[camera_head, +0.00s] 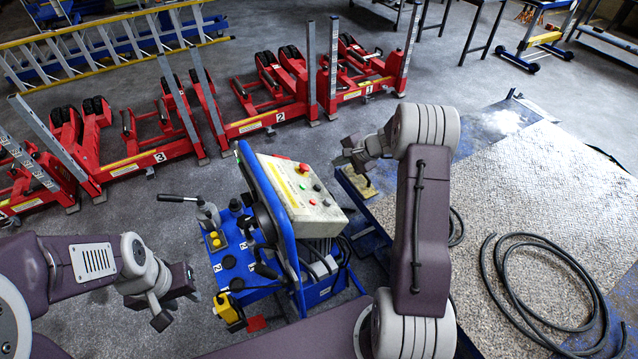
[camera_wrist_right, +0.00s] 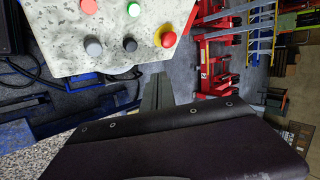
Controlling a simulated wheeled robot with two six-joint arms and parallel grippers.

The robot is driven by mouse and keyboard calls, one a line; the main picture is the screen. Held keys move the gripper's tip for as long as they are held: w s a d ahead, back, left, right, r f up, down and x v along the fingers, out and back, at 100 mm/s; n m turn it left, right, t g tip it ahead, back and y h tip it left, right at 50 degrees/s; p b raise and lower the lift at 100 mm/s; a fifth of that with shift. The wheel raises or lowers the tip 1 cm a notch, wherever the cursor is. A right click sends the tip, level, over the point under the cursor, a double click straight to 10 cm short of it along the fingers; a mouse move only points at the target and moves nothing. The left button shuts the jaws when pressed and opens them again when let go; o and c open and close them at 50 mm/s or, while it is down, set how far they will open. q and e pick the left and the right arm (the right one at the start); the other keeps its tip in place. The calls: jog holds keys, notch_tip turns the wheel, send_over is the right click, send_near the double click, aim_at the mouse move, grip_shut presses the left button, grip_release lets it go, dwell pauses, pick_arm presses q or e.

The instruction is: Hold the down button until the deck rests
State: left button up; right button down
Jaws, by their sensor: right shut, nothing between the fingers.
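A pale speckled control box (camera_head: 320,212) sits on top of a blue machine (camera_head: 290,240), with several buttons on its face. I cannot read which is the down button. My right gripper (camera_head: 355,155) is shut and empty, to the right of the box and apart from it. My left gripper (camera_head: 178,302) is left of the machine, touching nothing visible; its jaw opening is unclear.
A textured metal deck (camera_head: 540,180) lies at the right, with a coiled black cable (camera_head: 490,280) on it. Red numbered lifting columns (camera_head: 270,110) stand in a row behind. Grey floor (camera_head: 110,215) is open left of the machine.

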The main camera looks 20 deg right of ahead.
aim_at(318, 187)
jog(key=shift+w+d+m+t, duration=0.3)
jog(key=shift+w+d+m, duration=0.1)
jog(key=shift+w+d, duration=0.3)
jog(key=shift+f, duration=0.1)
jog(key=a+f+b, duration=0.1)
jog(key=f+b, duration=0.1)
jog(key=a+f+b, duration=0.2)
jog(key=b, duration=0.1)
jog(key=a+f+b, duration=0.1)
jog(key=f+b, duration=0.1)
jog(key=shift+s+a+f, duration=0.1)
jog(key=shift+s+a, duration=0.15)
jog(key=shift+s, duration=0.1)
jog(key=shift+s+a+f+b, duration=0.1)
jog(key=shift+a+f+b, duration=0.3)
jog(key=shift+b, duration=0.45)
jog(key=shift+r, duration=0.15)
dwell(0.6)
jog(key=shift+a+f+b, duration=0.3)
jog(key=shift+f+b, duration=0.05)
jog(key=shift+b, duration=0.3)
